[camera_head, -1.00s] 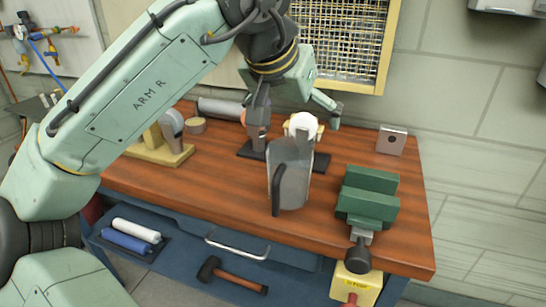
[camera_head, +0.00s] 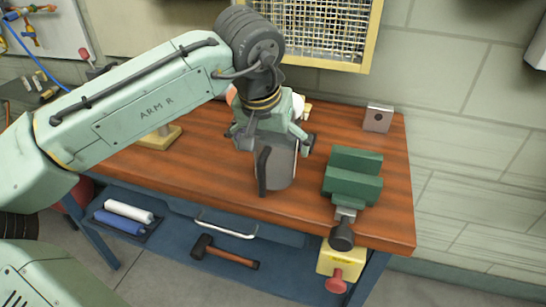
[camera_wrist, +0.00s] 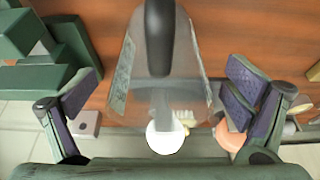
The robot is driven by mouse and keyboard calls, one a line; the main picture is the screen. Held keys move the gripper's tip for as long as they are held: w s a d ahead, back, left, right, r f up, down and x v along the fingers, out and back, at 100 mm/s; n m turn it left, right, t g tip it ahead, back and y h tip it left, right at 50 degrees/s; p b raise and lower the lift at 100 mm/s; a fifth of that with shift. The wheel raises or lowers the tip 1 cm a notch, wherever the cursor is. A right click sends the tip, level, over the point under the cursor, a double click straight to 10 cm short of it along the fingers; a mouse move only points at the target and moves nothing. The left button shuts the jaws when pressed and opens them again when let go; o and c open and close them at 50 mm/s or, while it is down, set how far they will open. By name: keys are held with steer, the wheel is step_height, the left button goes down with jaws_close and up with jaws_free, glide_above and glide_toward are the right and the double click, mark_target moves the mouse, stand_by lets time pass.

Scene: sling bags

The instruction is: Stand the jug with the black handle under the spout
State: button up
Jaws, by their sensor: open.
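The jug (camera_head: 284,167) is a tall, see-through grey vessel with a black handle (camera_head: 262,172) facing the front of the bench. It stands upright on the wooden bench top. My gripper (camera_head: 272,141) is open around the jug's upper part, one finger on each side. In the wrist view the jug (camera_wrist: 185,85) lies between the two spread fingers, with gaps on both sides, and its handle (camera_wrist: 160,35) points to the top. A white round thing (camera_wrist: 165,137) shows behind the jug; its lower part is hidden. I cannot make out a spout.
A green vise (camera_head: 353,177) stands on the bench (camera_head: 215,180) right of the jug. A small grey block (camera_head: 377,118) sits at the back right. A yellow wooden stand (camera_head: 160,138) is at the left, partly behind my arm. Bare wood lies in front of the jug.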

steer(key=shift+w+d+f, duration=0.1)
steer(key=shift+w+f, duration=0.1)
steer(key=shift+f, duration=0.45)
steer(key=shift+c, duration=0.5)
steer(key=c, duration=1.4)
steer(key=shift+o, duration=0.2)
steer(key=shift+r, duration=0.15)
